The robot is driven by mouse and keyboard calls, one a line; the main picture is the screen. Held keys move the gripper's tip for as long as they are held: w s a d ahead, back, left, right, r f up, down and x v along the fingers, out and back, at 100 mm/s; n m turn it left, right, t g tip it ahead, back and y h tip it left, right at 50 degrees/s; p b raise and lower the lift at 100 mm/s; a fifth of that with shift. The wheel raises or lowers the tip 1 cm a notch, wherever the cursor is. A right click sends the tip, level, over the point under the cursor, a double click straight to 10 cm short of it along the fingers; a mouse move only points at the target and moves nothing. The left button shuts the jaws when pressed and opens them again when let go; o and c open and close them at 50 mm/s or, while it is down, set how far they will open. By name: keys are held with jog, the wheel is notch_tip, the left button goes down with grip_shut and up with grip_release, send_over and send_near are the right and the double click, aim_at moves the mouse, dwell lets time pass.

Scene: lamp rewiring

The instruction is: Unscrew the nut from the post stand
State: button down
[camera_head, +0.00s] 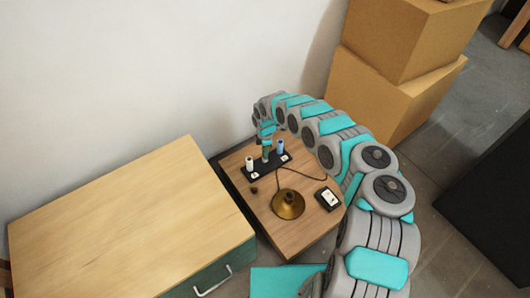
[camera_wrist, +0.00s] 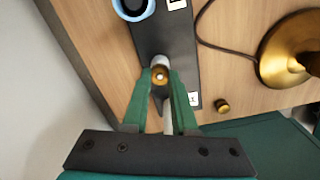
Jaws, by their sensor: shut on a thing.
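The post stand (camera_wrist: 178,35) is a dark bar lying on the small wooden table; it also shows in the head view (camera_head: 257,174). My gripper (camera_wrist: 161,76) points down at the middle of the stand, and its green fingers are shut on the small brass nut (camera_wrist: 160,69). A pale spot shows in the nut's centre, and the post under it is mostly hidden.
A brass lamp base (camera_head: 288,204) with a dark cord stands in front of the stand. A small brass piece (camera_wrist: 222,106) lies on the table beside the stand. A black-and-white box (camera_head: 327,198) lies at right. A wooden-topped cabinet (camera_head: 125,220) is at left, cardboard boxes (camera_head: 385,95) behind.

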jog(key=c, duration=0.6)
grip_release()
